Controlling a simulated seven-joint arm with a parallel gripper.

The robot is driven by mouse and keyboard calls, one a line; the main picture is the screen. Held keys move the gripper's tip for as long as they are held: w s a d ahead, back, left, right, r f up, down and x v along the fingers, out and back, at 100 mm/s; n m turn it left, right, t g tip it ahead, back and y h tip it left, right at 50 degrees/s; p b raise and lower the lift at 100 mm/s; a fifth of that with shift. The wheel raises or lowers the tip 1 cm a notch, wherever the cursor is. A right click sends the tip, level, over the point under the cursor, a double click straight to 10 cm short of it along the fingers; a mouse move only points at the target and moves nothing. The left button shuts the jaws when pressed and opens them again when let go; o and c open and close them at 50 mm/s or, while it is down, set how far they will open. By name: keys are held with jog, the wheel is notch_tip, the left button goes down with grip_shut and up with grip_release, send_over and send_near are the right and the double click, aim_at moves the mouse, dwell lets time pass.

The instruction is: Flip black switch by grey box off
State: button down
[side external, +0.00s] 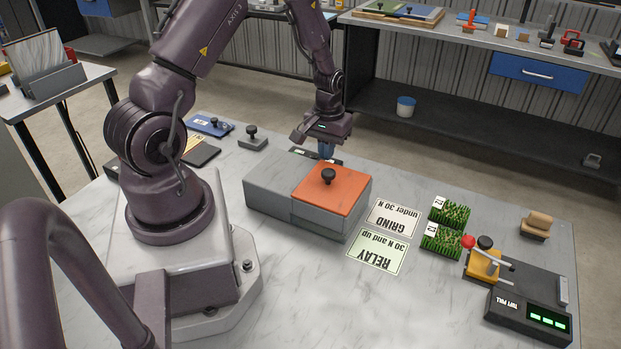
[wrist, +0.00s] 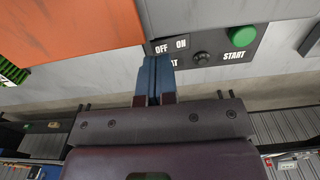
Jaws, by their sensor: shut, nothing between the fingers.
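The grey box (side external: 265,192) with an orange lid (side external: 335,192) stands on the marble bench in the side view. In the wrist view, a dark control panel (wrist: 224,57) lies along the box's edge. It carries OFF and ON labels, a round black knob (wrist: 202,58) and a green button (wrist: 242,37) beside the word START. My gripper (wrist: 157,62) is shut and empty, with its blue fingertips at the OFF end of the panel, partly covering a lower label. The switch lever is not clearly visible; contact cannot be told. In the side view, my gripper (side external: 326,155) is behind the box.
GRIND (side external: 393,217) and RELAY (side external: 378,250) cards lie right of the box. Two turf pieces (side external: 450,212) and a tester with a red-knobbed lever (side external: 520,290) stand farther right. A black-handled block (side external: 252,141) is left of my gripper.

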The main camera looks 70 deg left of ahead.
jog(key=shift+f, duration=1.3)
dwell(0.9)
jog(key=shift+r, duration=3.55)
jog(key=s+d+r+m+t, duration=0.2)
jog(key=s+d+r+m, duration=0.2)
jog(key=d+r, duration=0.6)
jog(key=s+d+r+m+t, duration=0.3)
jog(key=s+d+r+m, duration=0.2)
jog(key=s+d+r, duration=0.3)
notch_tip(320, 180, up, 6)
jog(key=d, duration=0.3)
jog(key=shift+r+t, duration=0.15)
jog(key=shift+t, duration=0.15)
